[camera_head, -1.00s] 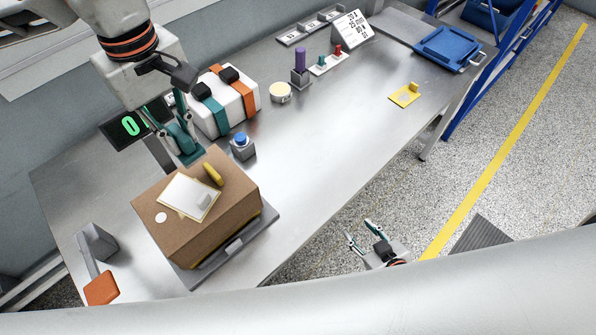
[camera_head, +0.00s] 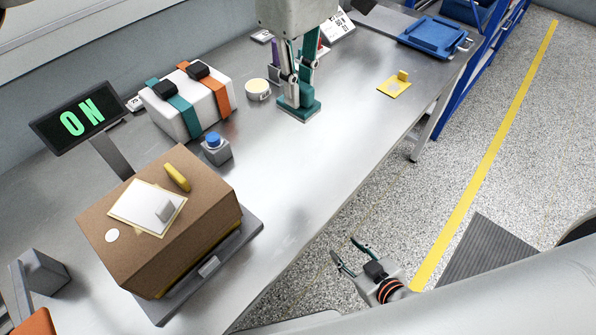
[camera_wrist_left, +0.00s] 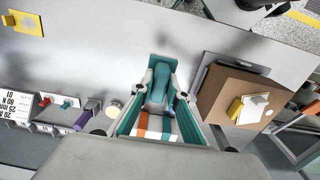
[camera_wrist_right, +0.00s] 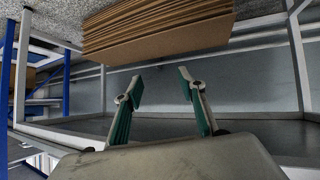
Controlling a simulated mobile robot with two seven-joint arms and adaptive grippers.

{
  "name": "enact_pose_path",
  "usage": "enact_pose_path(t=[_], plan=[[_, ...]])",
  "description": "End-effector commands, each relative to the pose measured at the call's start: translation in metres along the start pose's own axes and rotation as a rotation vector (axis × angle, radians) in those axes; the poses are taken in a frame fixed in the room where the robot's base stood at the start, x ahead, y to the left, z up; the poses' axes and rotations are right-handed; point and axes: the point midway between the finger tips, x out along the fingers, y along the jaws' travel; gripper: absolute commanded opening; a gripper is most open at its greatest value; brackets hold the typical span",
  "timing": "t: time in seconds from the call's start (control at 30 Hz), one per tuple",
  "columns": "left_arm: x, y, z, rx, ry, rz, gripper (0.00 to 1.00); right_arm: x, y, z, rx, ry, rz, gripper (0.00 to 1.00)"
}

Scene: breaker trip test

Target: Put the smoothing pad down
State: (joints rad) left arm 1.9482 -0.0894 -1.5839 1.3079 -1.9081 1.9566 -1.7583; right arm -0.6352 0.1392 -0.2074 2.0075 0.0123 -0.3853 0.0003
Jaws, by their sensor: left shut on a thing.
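The teal smoothing pad (camera_head: 298,110) has a flat base and an upright grip. My left gripper (camera_head: 298,82) is shut on it, fingers pointing down, over the bare middle of the steel table. The pad also shows between the fingers in the left wrist view (camera_wrist_left: 158,80). It is low over the table; I cannot tell whether its base touches. My right gripper (camera_head: 350,255) is open and empty, beyond the table's front edge; its spread fingers show in the right wrist view (camera_wrist_right: 163,90).
A brown box (camera_head: 170,240) with a label and yellow piece stands on a grey platform at left. The display (camera_head: 82,118) reads ON. A blue button (camera_head: 215,147), strapped white case (camera_head: 190,105), cream tape roll (camera_head: 258,90) and yellow plate (camera_head: 394,87) surround clear table.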

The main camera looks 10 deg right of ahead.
Motion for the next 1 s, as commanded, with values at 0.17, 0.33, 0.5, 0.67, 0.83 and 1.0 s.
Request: enact_pose_path(t=[0.17,0.33,0.5,0.67,0.83,1.0], plan=[[0.040,-0.001,0.002,0.002,-0.007,-0.005,0.00,0.003,0.001,0.004,-0.005,-0.002,0.001,0.40],[0.082,-0.001,0.002,0.002,-0.007,-0.004,0.00,0.006,0.004,0.007,-0.010,-0.004,0.006,0.40],[0.121,-0.002,0.002,0.001,-0.007,-0.004,0.00,0.007,0.007,0.009,-0.014,-0.006,0.013,0.40],[0.145,-0.002,0.001,0.000,-0.005,-0.003,0.00,0.007,0.007,0.009,-0.016,-0.005,0.014,0.40],[0.154,-0.002,0.001,0.000,-0.002,-0.001,0.00,0.007,0.007,0.007,-0.016,-0.001,0.014,0.40],[0.173,-0.003,0.001,0.000,-0.005,-0.003,0.00,0.007,0.006,0.011,-0.016,-0.005,0.012,0.40]])
